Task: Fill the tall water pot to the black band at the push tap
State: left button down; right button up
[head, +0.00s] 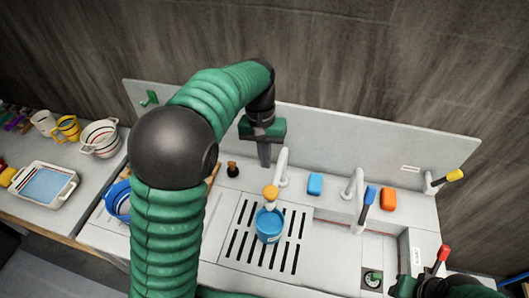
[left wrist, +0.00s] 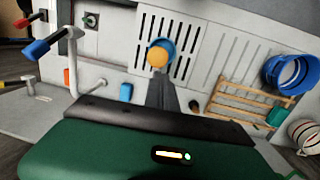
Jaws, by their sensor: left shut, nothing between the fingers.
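A blue pot (head: 269,227) stands upright on the slotted drain grate (head: 237,240), under the push tap (head: 281,168) with its round orange-yellow knob (head: 270,192). The pot (left wrist: 161,44) and knob (left wrist: 158,58) also show in the left wrist view. I cannot make out a black band or the water level in the pot. My left gripper (head: 265,162) is shut and empty, pointing down behind and above the tap knob. Its fingers (left wrist: 163,85) show just below the knob in the left wrist view. Part of my right gripper (head: 440,288) shows at the bottom right edge; its fingers are unclear.
A blue sponge (head: 315,184) and an orange sponge (head: 388,199) lie along the back. A blue-handled tap (head: 356,190), a yellow-handled lever (head: 447,178) and a red-handled lever (head: 442,256) stand to the right. A white tray (head: 68,192) and several cups fill the left counter.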

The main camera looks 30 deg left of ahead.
pick_arm(q)
jog(key=r, duration=0.3)
jog(key=shift+w+d, duration=0.15)
jog(key=shift+w, duration=0.2)
pick_arm(e)
jog(key=shift+w+d+f, duration=0.2)
jog(key=shift+d+f, duration=0.15)
jog(key=shift+f, duration=0.1)
pick_arm(q)
jog(key=shift+s+a, duration=0.1)
jog(key=shift+a, duration=0.15)
pick_arm(e)
jog(key=shift+s+a, duration=0.1)
jog(key=shift+a, duration=0.1)
pick_arm(q)
jog(key=shift+d, duration=0.15)
pick_arm(e)
jog(key=shift+d, duration=0.1)
